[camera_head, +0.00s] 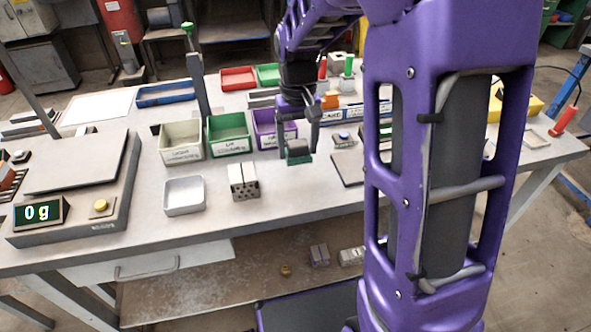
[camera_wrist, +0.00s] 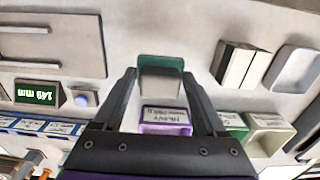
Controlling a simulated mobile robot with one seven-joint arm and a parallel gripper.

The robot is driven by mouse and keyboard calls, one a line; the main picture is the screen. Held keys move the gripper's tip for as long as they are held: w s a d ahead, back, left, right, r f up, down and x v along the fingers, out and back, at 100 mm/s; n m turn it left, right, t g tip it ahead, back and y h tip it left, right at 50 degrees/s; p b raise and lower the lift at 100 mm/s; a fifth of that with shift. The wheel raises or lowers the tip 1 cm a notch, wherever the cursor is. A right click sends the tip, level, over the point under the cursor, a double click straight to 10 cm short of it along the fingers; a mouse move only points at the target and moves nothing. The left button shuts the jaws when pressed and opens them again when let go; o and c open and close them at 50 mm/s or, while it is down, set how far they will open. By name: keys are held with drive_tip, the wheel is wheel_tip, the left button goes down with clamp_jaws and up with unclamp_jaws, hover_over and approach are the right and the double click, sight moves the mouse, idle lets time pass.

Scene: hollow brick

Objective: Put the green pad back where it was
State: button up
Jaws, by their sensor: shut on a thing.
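My gripper (camera_head: 299,148) is above the table, in front of the purple bin. It is shut on the green pad (camera_head: 299,160), which has a grey block-like part at its upper side. In the wrist view the green pad (camera_wrist: 160,62) is between the two fingertips (camera_wrist: 160,76), with the grey part (camera_wrist: 160,82) toward the camera. Whether the grey part is separate from the pad, I cannot tell. The finger contact is not clear in the picture.
A hollow brick (camera_head: 243,182) and a small pale tray (camera_head: 184,195) stand on the table. A scale (camera_head: 75,187) reads 0 g. Pale (camera_head: 181,140), green (camera_head: 228,134) and purple (camera_head: 262,137) bins stand behind. A display (camera_wrist: 38,94) reads 149 mm.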

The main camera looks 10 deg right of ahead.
sight(298, 143)
drive_tip(key=shift+f+b, duration=0.45)
drive_tip(key=shift+f, duration=2.5)
drive_tip(key=shift+f, duration=0.2)
drive_tip(key=o, duration=1.2)
drive_tip(key=shift+o, duration=0.2)
drive_tip(key=shift+r, duration=0.1)
wheel_tip(298, 143, up, 12)
drive_tip(key=shift+r+p, duration=0.15)
drive_tip(key=shift+p, duration=0.95)
